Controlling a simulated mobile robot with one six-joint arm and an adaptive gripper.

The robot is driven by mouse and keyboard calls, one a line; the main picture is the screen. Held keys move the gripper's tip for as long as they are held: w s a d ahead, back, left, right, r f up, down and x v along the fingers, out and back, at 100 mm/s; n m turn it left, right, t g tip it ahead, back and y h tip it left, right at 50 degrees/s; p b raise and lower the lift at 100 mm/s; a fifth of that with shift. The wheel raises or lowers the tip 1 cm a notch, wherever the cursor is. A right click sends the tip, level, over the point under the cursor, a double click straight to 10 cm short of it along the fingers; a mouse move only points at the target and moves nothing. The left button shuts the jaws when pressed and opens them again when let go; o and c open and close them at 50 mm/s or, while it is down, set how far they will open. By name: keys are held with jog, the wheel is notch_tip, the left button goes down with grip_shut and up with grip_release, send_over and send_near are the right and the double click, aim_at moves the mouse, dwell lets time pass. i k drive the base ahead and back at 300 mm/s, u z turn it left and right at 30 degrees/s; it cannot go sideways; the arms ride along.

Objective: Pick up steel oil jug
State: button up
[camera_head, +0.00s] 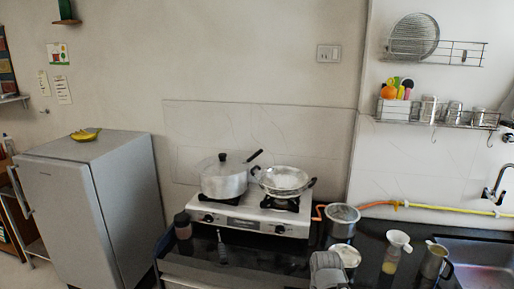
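A steel jug (433,261) with a dark handle on its right side stands upright on the dark counter at the lower right. It is just left of the sink, and its top looks open. I take it to be the oil jug. A grey rounded part at the bottom edge, right of centre, looks like part of my arm; it is to the left of the jug and apart from it in the picture. I see no gripper fingers in this view.
A white-topped bottle (395,251) stands close left of the jug. A steel canister (342,220) is further left, behind a round pale lid or dish (345,256). The stove (254,214) carries a lidded pot (223,178) and a pan (282,180). The sink (480,277) is right.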

aim_at(432, 267)
jog(key=z, duration=1.2)
